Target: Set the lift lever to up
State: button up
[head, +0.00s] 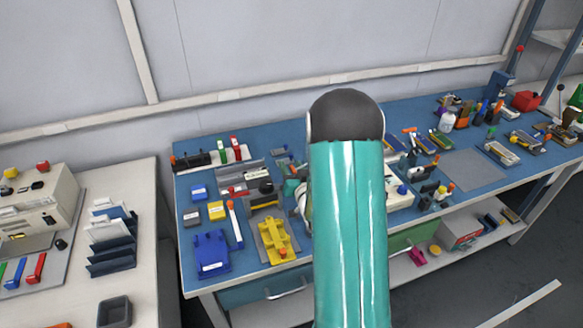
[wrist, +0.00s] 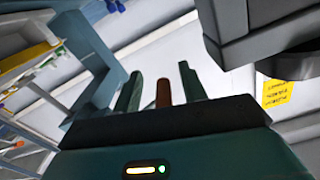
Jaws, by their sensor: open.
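My gripper (wrist: 162,90) shows in the wrist view with its two dark green fingers apart. A brown-orange upright bar (wrist: 163,93) appears between them. I cannot tell whether it is the lift lever's handle, or whether either finger touches it. In the head view my teal arm covers the middle of the bench and hides my gripper. No lever there can be surely named as the lift lever, and its position cannot be read.
The blue bench (head: 470,172) is crowded with tools and small parts. A yellow fixture (head: 277,241) and a blue tray (head: 211,253) stand at its front left. A pale side table (head: 75,270) is at left. In the wrist view, a grey block (wrist: 262,28) hangs close at upper right.

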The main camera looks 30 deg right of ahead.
jog(key=shift+s+r, duration=0.15)
jog(key=shift+s, duration=0.15)
jog(key=c, duration=0.4)
jog(key=shift+w, duration=0.15)
grip_shut()
